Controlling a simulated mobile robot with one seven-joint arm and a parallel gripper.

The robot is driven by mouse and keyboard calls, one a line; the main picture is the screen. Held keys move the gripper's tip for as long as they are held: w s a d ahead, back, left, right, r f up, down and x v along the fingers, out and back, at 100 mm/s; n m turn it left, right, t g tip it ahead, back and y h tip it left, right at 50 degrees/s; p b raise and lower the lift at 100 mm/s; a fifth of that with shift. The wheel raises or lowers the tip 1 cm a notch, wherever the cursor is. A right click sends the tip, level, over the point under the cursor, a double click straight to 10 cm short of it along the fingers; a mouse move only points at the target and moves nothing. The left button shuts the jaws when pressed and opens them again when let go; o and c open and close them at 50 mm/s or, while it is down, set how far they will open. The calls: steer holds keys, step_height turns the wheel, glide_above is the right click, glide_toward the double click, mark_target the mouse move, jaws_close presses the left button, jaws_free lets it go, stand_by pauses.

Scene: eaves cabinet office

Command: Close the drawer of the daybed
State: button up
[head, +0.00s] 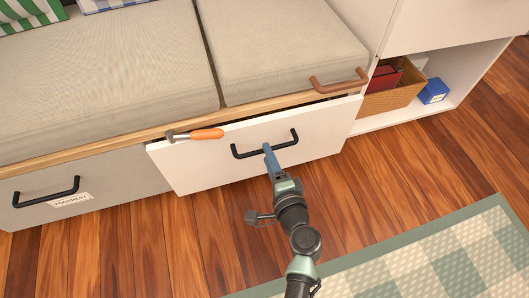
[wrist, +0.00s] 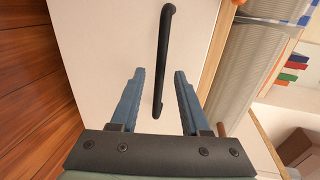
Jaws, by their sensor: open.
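The daybed (head: 110,75) has beige cushions and a wooden front rail. Its right drawer has a white front (head: 215,165) that stands out from the frame, with a dark gap above its right part. A black bar handle (head: 248,153) is on this front. My gripper (head: 270,151) is at the middle of the handle in the head view. In the wrist view the blue fingers (wrist: 159,72) are apart, and the lower end of the handle (wrist: 166,45) shows between them. Contact with the handle or front cannot be told.
An orange-handled tool (head: 207,134) lies along the drawer's top edge. A brown bar handle (head: 337,82) sits by the right cushion's front. The left drawer (head: 110,180) looks flush. A basket (head: 393,95) and blue box (head: 433,91) stand in the right shelf. A checked rug (head: 440,262) lies in front.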

steer(key=shift+b+x, duration=0.45)
steer(key=shift+x, duration=1.2)
jaws_close()
